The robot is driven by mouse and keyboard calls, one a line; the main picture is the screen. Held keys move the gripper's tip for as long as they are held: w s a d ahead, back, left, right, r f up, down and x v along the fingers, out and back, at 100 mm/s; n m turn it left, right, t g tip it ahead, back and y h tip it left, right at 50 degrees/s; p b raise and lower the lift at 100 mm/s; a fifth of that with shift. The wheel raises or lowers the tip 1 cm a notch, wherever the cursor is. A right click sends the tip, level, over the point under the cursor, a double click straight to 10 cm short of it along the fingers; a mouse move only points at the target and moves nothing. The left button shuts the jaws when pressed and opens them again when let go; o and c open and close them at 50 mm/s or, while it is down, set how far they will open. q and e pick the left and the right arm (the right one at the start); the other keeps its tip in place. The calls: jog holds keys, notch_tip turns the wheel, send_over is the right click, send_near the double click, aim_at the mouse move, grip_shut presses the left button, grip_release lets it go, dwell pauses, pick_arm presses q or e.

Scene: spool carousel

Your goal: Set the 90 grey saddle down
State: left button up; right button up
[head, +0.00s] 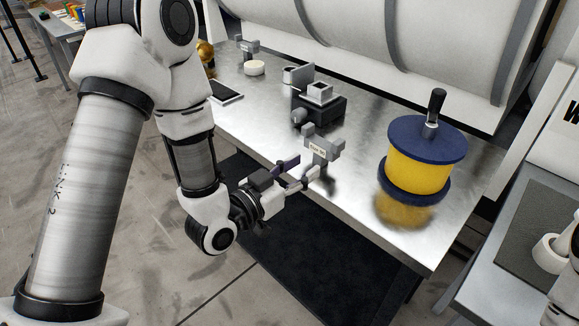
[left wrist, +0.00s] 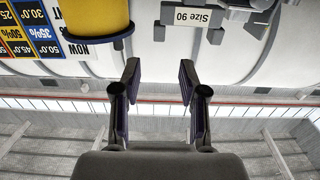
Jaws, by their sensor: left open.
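The 90 grey saddle (head: 322,149), with a pale "Size 90" label, appears to stand upright on the metal bench near its front edge. It also shows at the top right of the left wrist view (left wrist: 208,18), where the picture is upside down. My left gripper (head: 302,174) is open just in front of the saddle. In the left wrist view, nothing lies between the purple-padded fingers (left wrist: 160,92), and the saddle is clear of them in the picture. The saddle's foot is partly hidden by a finger in the head view. My right gripper is not in view.
A blue-and-yellow spool (head: 418,172) with a black handle stands right of the saddle. A dark block fixture (head: 322,108) stands behind it. A tablet (head: 226,92) and a white roll (head: 254,68) lie farther left. The bench between saddle and spool is bare.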

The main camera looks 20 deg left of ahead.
pick_arm(q)
jog(key=s+a+f+n+g+y, duration=0.1)
jog(key=s+f+g, duration=0.15)
jog(key=f, duration=0.55)
jog(key=s+f+g+y, duration=0.1)
jog(key=s+f+g, duration=0.15)
jog(key=f, duration=0.55)
jog(key=s+a+f+n+g+y, duration=0.1)
jog(key=s+a+f+g+y, duration=0.1)
jog(key=s+f+g, duration=0.4)
jog(key=s+a+f+n+g+y, duration=0.1)
jog(key=s+f+g, duration=0.5)
jog(key=s+f, duration=0.7)
jog(key=shift+s+a+n+y, duration=0.4)
jog(key=shift+s+n+y, duration=0.25)
jog(key=shift+s, duration=0.6)
